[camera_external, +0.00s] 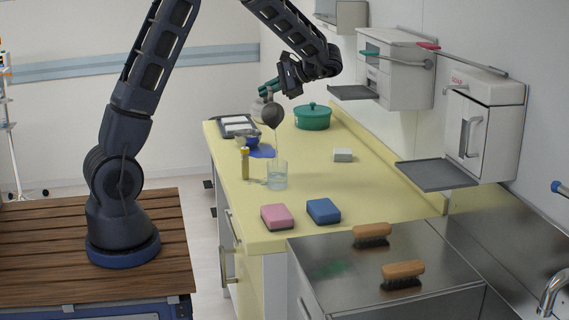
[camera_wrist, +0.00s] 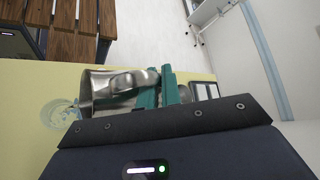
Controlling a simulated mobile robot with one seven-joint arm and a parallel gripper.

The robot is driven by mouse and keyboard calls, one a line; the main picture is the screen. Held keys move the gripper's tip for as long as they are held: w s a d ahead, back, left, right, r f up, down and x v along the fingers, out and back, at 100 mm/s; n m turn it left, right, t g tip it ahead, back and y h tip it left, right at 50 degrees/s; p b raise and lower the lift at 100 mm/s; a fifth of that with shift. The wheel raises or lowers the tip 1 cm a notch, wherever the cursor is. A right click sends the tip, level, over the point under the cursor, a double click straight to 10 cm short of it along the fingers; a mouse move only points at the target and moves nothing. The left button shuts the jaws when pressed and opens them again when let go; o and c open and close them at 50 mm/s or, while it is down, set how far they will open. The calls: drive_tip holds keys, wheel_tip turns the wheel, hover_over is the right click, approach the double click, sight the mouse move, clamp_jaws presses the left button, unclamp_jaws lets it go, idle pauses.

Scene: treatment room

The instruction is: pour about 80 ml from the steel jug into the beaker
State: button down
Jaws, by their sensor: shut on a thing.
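The steel jug (camera_external: 272,116) hangs tilted in the air above the yellow counter, mouth down toward the beaker. A thin stream (camera_external: 276,146) runs from it down to the beaker. The clear glass beaker (camera_external: 277,176) stands upright on the counter, with some liquid low in it; the level is hard to read. My gripper (camera_external: 268,89) is shut on the jug, its teal fingers (camera_wrist: 160,88) at the handle in the wrist view. There the jug (camera_wrist: 100,92) lies sideways, with the beaker (camera_wrist: 58,114) beyond its mouth, partly hidden.
A yellow bottle (camera_external: 245,165) stands close left of the beaker.

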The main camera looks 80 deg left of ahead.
sight(268, 106)
drive_tip(key=shift+m+h, duration=0.5)
drive_tip(key=shift+h, duration=0.1)
drive_tip(key=a+f, duration=0.3)
drive_tip(key=shift+s+f, duration=0.15)
wheel_tip(268, 106, down, 8)
drive_tip(key=a+m+h, duration=0.1)
drive_tip(key=h, duration=0.1)
drive_tip(key=shift+a+r+m+t+h, duration=0.15)
drive_tip(key=shift+r+m+t+h, duration=0.15)
drive_tip(key=shift+m+t, duration=0.1)
drive_tip(key=shift+s+f, duration=0.1)
drive_tip(key=shift+f, duration=0.05)
idle(0.4)
